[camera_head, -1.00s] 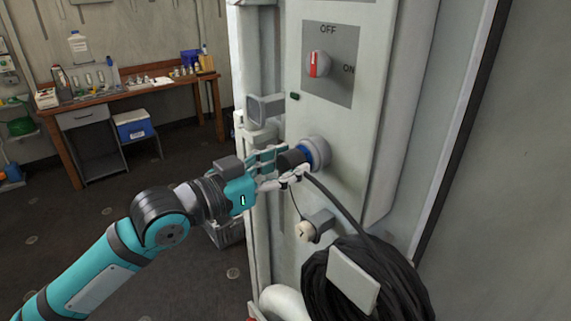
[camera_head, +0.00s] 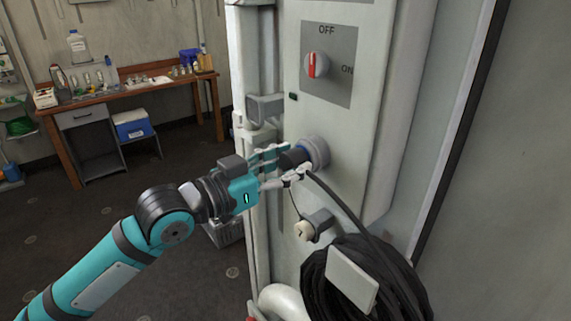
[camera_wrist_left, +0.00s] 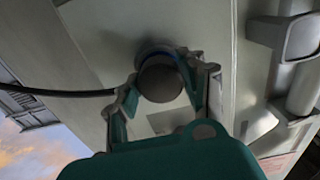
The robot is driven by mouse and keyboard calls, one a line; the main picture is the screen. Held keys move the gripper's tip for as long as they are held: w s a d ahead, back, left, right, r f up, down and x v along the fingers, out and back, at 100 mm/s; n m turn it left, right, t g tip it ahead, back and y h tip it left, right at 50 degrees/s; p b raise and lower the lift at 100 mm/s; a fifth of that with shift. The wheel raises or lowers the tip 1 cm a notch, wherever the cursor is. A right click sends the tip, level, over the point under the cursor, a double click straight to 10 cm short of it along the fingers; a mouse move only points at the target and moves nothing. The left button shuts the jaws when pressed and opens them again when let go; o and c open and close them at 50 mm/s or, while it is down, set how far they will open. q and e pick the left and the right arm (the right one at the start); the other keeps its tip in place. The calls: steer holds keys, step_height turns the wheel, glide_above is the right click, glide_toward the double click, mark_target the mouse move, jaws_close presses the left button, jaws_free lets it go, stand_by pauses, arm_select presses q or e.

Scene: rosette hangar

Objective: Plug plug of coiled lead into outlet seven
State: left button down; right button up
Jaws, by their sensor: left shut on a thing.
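My left gripper (camera_head: 284,164) is shut on the dark plug (camera_head: 293,157) of the coiled lead, and its fingers lie on both sides of it. The plug's front meets the round grey outlet (camera_head: 318,151) on the pale cabinet. Only a thin bit of the plug's blue ring shows at the joint, so how deep it sits is hard to tell. In the left wrist view the plug (camera_wrist_left: 160,82) is end-on between the fingers (camera_wrist_left: 165,95), in front of the outlet collar (camera_wrist_left: 152,48). The black lead (camera_head: 343,209) runs down to a hanging coil (camera_head: 325,288). My right gripper is out of view.
A rotary switch (camera_head: 316,65) above the outlet has its red mark upright, toward OFF. A round cap (camera_head: 304,230) hangs on a cord below. A grey bracket (camera_head: 264,108) juts out left of the cabinet front. A workbench (camera_head: 130,89) stands far left, with open floor before it.

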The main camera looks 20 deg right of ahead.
arm_select(q)
steer(key=c, duration=0.6)
jaws_free()
steer(key=shift+c, duration=0.2)
